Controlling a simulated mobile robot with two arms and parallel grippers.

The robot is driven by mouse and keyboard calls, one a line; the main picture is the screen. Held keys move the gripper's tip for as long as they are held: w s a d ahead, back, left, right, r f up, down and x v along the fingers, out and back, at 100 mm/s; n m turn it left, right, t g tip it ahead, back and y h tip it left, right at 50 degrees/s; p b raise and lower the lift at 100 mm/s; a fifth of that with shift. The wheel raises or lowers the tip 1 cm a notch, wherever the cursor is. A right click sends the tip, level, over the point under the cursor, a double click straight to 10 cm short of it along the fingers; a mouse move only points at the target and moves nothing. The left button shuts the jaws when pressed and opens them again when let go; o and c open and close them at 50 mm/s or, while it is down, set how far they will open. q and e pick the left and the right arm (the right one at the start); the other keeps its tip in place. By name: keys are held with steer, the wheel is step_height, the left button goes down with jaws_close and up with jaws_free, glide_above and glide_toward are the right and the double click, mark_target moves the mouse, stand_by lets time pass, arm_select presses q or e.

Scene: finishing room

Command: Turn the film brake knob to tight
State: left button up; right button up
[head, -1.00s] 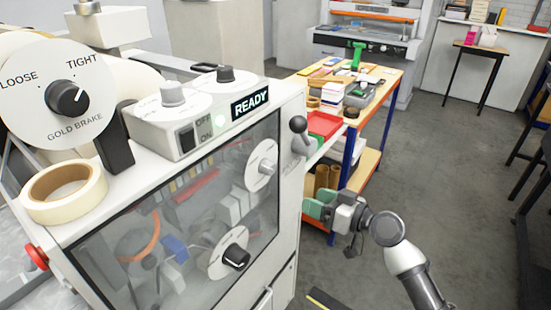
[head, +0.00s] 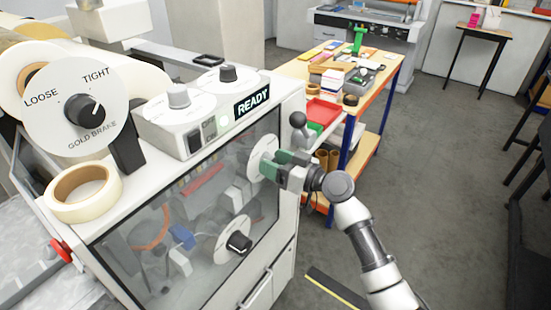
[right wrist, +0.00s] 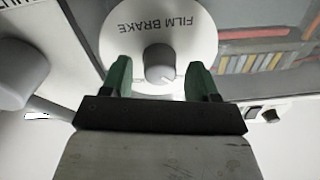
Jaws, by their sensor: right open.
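The film brake dial (head: 254,164) is a white disc on the front of the white machine, partly hidden by my right gripper in the head view. In the right wrist view the disc (right wrist: 190,28) reads FILM BRAKE upside down. The grey film brake knob (right wrist: 159,62) stands out from it, with a pale mark at its lower right. My right gripper (head: 268,164) is open, its green fingers on either side of the knob in the right wrist view. I see no clear contact. Any loose or tight lettering on this dial is hidden or out of frame. My left gripper is not in view.
A gold brake dial (head: 60,85) with a black knob, a tape roll (head: 62,205) and a READY sign (head: 252,102) are on the machine. Another black knob (head: 238,242) sits lower on its front. A ball-topped lever (head: 298,122) stands close above my right gripper. A cluttered workbench (head: 376,82) stands behind.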

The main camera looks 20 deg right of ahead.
steer(key=shift+c, duration=0.2)
steer(key=c, duration=0.9)
steer(key=shift+f+m, duration=0.1)
steer(key=shift+m, duration=0.2)
steer(key=m+p, duration=0.1)
steer(key=m, duration=1.6)
steer(key=shift+f+m+t+p, duration=0.1)
steer(key=shift+m+t+p, duration=0.2)
steer(key=shift+m+p, duration=0.1)
